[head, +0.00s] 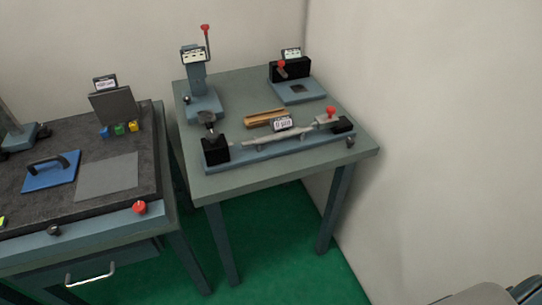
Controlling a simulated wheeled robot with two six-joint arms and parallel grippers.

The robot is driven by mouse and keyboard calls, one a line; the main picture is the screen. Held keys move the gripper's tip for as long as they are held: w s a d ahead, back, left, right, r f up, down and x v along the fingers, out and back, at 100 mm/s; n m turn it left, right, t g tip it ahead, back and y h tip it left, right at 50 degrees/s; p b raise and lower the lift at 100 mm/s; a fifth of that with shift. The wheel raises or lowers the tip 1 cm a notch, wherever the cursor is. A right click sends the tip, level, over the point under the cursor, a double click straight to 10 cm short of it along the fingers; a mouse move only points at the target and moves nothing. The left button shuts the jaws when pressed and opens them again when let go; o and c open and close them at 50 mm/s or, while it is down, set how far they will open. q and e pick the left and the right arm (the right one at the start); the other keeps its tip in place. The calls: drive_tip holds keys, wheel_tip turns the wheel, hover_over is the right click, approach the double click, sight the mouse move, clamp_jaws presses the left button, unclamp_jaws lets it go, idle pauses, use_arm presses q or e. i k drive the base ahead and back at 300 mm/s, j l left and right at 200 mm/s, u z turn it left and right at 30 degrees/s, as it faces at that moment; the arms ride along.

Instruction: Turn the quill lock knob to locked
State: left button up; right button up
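On the grey-green table, a long blue-grey base (285,147) carries a black block with a chuck (211,137) at its left end. At its right end is a grey unit with a red knob (331,110) on top. This may be the quill lock knob, but its lock state is too small to read. A slender bar (290,137) runs between the two ends. A small dark knob (350,142) is at the base's right end.
A lever press with a red-tipped handle (205,28) stands at the table's back left. A black-backed fixture (291,70) stands at the back right, near the wall. A dark-topped bench (60,215) is on the left. Green floor shows between them.

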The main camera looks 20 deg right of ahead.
sight(350, 141)
drive_tip(key=z, duration=0.95)
